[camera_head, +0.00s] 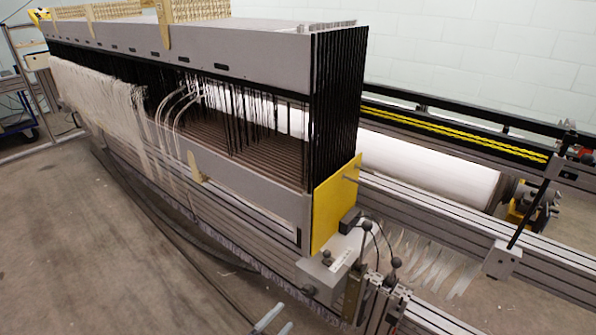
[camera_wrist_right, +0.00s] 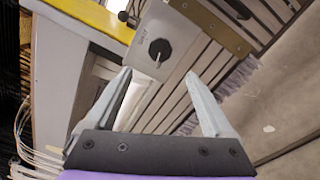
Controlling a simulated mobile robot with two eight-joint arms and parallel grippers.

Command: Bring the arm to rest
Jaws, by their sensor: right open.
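My right gripper (camera_head: 277,322) shows only as two pale fingertips at the bottom edge of the head view, in front of the loom's near end. In the right wrist view the right gripper (camera_wrist_right: 158,74) has its two grey fingers spread apart with nothing between them. Behind them is a grey plate with a round black knob (camera_wrist_right: 160,50), and slatted rails. I cannot tell how far the fingers are from the plate. The rest of the right arm is out of the head view. My left gripper is in neither view.
The warp-threading machine (camera_head: 190,60) runs from upper left to centre, with a yellow end plate (camera_head: 334,208) and hanging white yarns (camera_head: 100,100). A white roller (camera_head: 430,165) and rails (camera_head: 450,235) lie to the right. The grey floor (camera_head: 70,230) at left is mostly clear.

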